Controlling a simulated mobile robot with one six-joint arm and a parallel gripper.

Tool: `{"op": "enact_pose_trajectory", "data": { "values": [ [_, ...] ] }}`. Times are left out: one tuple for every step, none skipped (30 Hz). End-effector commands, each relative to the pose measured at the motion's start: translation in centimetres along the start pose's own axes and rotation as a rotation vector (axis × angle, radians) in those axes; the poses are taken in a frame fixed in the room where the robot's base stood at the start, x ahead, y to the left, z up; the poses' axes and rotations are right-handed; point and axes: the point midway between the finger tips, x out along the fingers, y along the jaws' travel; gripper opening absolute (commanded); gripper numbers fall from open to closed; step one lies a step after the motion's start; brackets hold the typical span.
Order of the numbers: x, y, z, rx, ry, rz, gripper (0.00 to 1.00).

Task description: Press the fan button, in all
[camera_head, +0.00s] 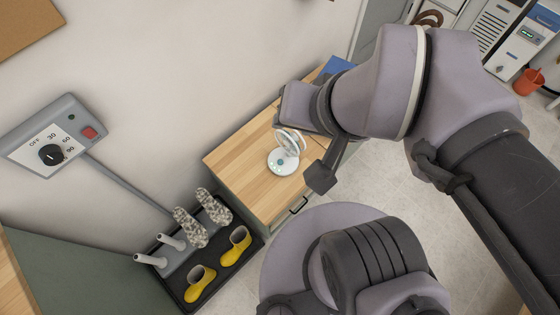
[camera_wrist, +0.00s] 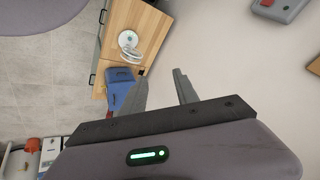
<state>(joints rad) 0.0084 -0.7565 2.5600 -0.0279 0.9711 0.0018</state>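A small white fan (camera_head: 283,158) stands on the wooden top of a cabinet (camera_head: 235,163) in the head view. Its round base carries a small teal spot and green dots, and its ring-shaped head tilts above the base. The fan also shows in the wrist view (camera_wrist: 129,40), left of and beyond my fingertips. My gripper (camera_wrist: 160,75) is open and empty, its two grey fingers apart. In the head view my arm's end is beside and above the fan, partly covering the cabinet. I see no contact with the fan.
A blue object (camera_head: 338,66) lies at the cabinet's far end. A wall timer (camera_head: 60,135) with a dial and red switch is at left. A black tray (camera_head: 222,262) holds yellow boots and patterned shoes beside the cabinet. An orange-red bucket (camera_head: 528,82) stands at the far right.

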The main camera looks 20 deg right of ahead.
Motion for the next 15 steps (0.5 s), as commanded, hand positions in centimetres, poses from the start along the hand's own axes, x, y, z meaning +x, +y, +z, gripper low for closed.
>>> {"op": "enact_pose_trajectory", "data": {
  "values": [
    [0.0, 0.0, 0.0, 0.0, 0.0, 0.0, 0.24],
    [-0.01, 0.0, 0.0, 0.0, 0.0, 0.0, 0.18],
    [-0.01, 0.0, 0.0, 0.0, 0.0, 0.0, 0.11],
    [-0.01, 0.0, 0.0, 0.0, 0.0, 0.0, 0.05],
    [-0.01, 0.0, 0.0, 0.0, 0.0, 0.0, 0.0],
    [-0.01, 0.0, 0.0, 0.0, 0.0, 0.0, 0.0],
    [-0.01, 0.0, 0.0, 0.0, 0.0, 0.0, 0.0],
    [-0.01, 0.0, 0.0, 0.0, 0.0, 0.0, 0.0],
    [-0.01, 0.0, 0.0, 0.0, 0.0, 0.0, 0.0],
    [-0.01, 0.0, 0.0, 0.0, 0.0, 0.0, 0.0],
    [-0.01, 0.0, 0.0, 0.0, 0.0, 0.0, 0.0],
    [-0.01, 0.0, 0.0, 0.0, 0.0, 0.0, 0.0],
    [-0.01, 0.0, 0.0, 0.0, 0.0, 0.0, 0.0],
    [-0.01, 0.0, 0.0, 0.0, 0.0, 0.0, 0.0],
    [-0.01, 0.0, 0.0, 0.0, 0.0, 0.0, 0.0]
  ]
}}
